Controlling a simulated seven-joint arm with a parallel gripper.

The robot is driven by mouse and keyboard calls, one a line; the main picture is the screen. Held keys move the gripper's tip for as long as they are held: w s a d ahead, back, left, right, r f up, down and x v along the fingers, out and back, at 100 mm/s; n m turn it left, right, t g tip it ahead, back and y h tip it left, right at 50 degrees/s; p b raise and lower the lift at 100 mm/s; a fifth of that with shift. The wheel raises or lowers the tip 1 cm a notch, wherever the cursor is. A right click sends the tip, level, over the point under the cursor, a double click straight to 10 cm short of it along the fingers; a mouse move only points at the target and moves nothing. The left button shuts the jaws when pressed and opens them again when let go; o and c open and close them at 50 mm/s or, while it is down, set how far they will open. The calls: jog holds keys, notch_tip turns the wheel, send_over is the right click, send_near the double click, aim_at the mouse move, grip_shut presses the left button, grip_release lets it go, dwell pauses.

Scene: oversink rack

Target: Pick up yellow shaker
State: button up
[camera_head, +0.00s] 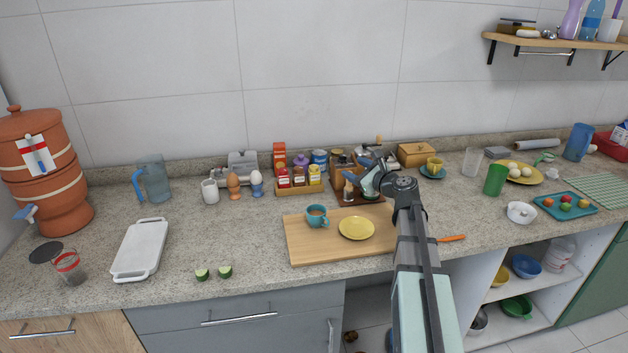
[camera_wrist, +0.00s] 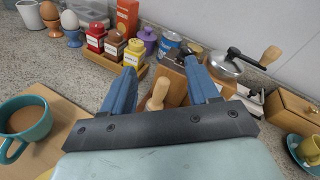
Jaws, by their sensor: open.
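The yellow shaker (camera_head: 314,173) stands at the right end of the front row in a small wooden tray (camera_head: 291,188). In the wrist view the yellow shaker (camera_wrist: 134,52) is upright, beyond and slightly left of my fingertips. My gripper (camera_head: 368,180) is to the right of the tray in the head view. In the wrist view my gripper (camera_wrist: 160,66) has its two blue fingers apart, with no object held. A wooden handle (camera_wrist: 159,95) shows between the fingers.
Red and brown shakers (camera_wrist: 95,40) stand left of the yellow one, with a purple jar (camera_wrist: 149,38) and blue can (camera_wrist: 170,46) behind. A cutting board (camera_head: 303,246) bears a teal mug (camera_head: 317,218) and yellow plate (camera_head: 356,228). Egg cups stand left of the tray.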

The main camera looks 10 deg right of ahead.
jog(key=w+a+y, duration=0.1)
jog(key=a, duration=0.6)
jog(key=m+t, duration=0.2)
jog(key=m, duration=0.3)
send_near(316, 171)
jog(key=shift+w+a+r+h, duration=0.2)
jog(key=shift+w+a, duration=0.1)
jog(key=shift+a, duration=0.1)
jog(key=shift+w+a+r+h, duration=0.2)
jog(key=shift+w+a+r, duration=0.05)
jog(key=shift+a, duration=0.2)
jog(key=shift+w+d+f, duration=0.1)
jog(key=shift+w+f, duration=0.2)
jog(key=shift+f, duration=0.2)
jog(key=shift+d+x, duration=0.1)
jog(key=shift+x, duration=1.7)
jog(key=shift+d+x, duration=0.15)
jog(key=shift+x, duration=1.7)
jog(key=c, duration=0.9)
jog(key=shift+o, duration=0.2)
jog(key=shift+r, duration=0.15)
